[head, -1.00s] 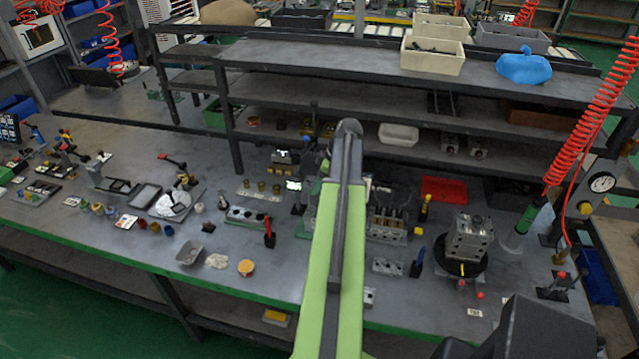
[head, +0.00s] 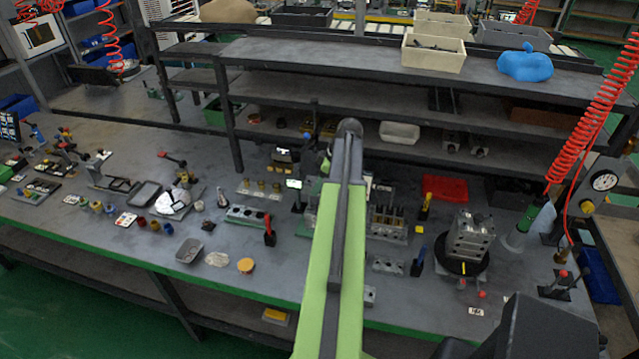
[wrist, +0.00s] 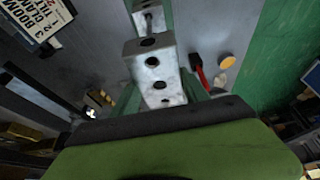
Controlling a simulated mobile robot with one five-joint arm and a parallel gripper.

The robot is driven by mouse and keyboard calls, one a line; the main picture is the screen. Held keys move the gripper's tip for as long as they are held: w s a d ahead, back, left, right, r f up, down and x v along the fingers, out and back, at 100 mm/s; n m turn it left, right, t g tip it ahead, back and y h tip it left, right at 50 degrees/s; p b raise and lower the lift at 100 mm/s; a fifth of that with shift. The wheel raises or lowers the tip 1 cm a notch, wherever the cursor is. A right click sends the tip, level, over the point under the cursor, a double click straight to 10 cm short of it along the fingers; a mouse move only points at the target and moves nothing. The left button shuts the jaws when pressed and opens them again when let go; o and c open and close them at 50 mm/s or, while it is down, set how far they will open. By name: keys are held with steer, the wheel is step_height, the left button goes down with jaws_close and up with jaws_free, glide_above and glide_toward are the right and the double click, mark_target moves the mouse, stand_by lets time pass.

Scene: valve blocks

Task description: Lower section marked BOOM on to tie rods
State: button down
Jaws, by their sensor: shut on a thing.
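My gripper (wrist: 158,92) is shut on a grey metal section (wrist: 152,65) with several dark round holes, seen close up in the wrist view. No BOOM mark is legible on it. In the head view my own green arm hides the gripper and the section. A stack of grey metal blocks (head: 468,237) stands on a black round base (head: 457,266) at the right of the bench, apart from the arm. I cannot make out the tie rods or whether the held section touches anything below.
A red-handled tool (head: 269,236) and an orange disc (head: 245,265) are left of my arm. A block with upright posts (head: 388,222) stands right of it. A printed sign (wrist: 38,20) shows in the wrist view. A shelf (head: 330,60) spans the back.

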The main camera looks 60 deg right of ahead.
mark_target(315, 210)
steer(key=shift+f+b, duration=5.05)
steer(key=shift+f, duration=0.05)
steer(key=shift+c, duration=2.4)
jaws_free()
steer(key=shift+r, duration=0.1)
steer(key=p+v, duration=1.6)
steer(key=v, duration=0.1)
steer(key=shift+s+r, duration=0.15)
steer(key=shift+s, duration=0.05)
steer(key=shift+w+d, duration=0.1)
